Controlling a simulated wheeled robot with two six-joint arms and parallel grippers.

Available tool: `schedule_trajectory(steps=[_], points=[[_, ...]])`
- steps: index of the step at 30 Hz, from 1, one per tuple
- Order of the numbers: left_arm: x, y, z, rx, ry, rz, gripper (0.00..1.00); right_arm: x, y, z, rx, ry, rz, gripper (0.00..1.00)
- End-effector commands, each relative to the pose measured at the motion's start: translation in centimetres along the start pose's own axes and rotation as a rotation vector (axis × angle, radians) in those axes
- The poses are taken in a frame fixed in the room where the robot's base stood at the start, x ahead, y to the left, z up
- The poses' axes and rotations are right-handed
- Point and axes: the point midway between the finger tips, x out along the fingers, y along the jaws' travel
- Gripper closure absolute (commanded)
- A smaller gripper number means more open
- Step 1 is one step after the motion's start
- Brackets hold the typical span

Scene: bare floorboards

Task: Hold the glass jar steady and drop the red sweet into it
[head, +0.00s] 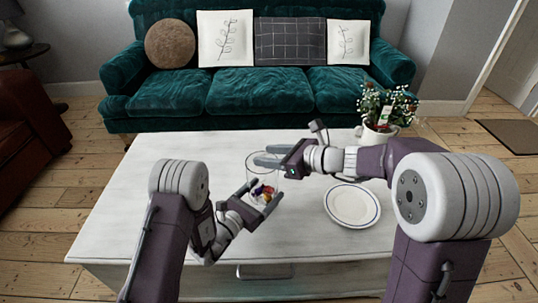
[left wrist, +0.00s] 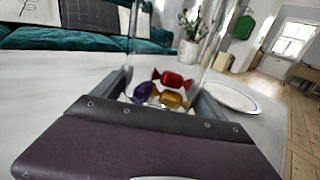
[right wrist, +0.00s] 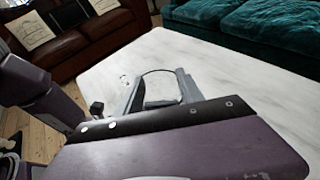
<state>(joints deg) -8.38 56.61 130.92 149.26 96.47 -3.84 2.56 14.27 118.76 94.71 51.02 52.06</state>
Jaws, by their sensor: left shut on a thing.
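The clear glass jar (head: 252,172) stands on the white table. My left gripper (head: 263,200) is shut on its lower part; the jar also shows between the fingers in the left wrist view (left wrist: 165,50). The red sweet (left wrist: 175,79) lies inside the jar, on top of a purple sweet (left wrist: 143,91) and a gold sweet (left wrist: 174,100). My right gripper (head: 268,155) is at the jar's mouth, fingers apart, with nothing held between them. In the right wrist view the round rim (right wrist: 158,72) shows between its open fingers (right wrist: 159,85).
A white plate (head: 352,205) with a blue line lies right of the jar. A potted plant with white flowers (head: 381,134) stands at the table's back right. The table (head: 150,165) is clear on its left. A green sofa (head: 258,92) stands behind.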

Motion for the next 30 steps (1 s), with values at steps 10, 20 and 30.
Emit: schedule_trajectory(steps=[10, 20, 30], points=[[0.0, 0.0, 0.0, 0.000, 0.000, 0.000, 0.90, -3.5, -0.2, 0.1, -0.001, -0.001, -0.007, 0.56], [0.0, 0.0, 0.0, 0.000, 0.000, 0.000, 0.90, -10.9, -0.1, 0.0, -0.001, -0.001, -0.005, 0.56], [0.0, 0.0, 0.0, 0.000, 0.000, 0.000, 0.90, -12.0, 0.0, 0.0, 0.000, 0.000, 0.001, 0.56]])
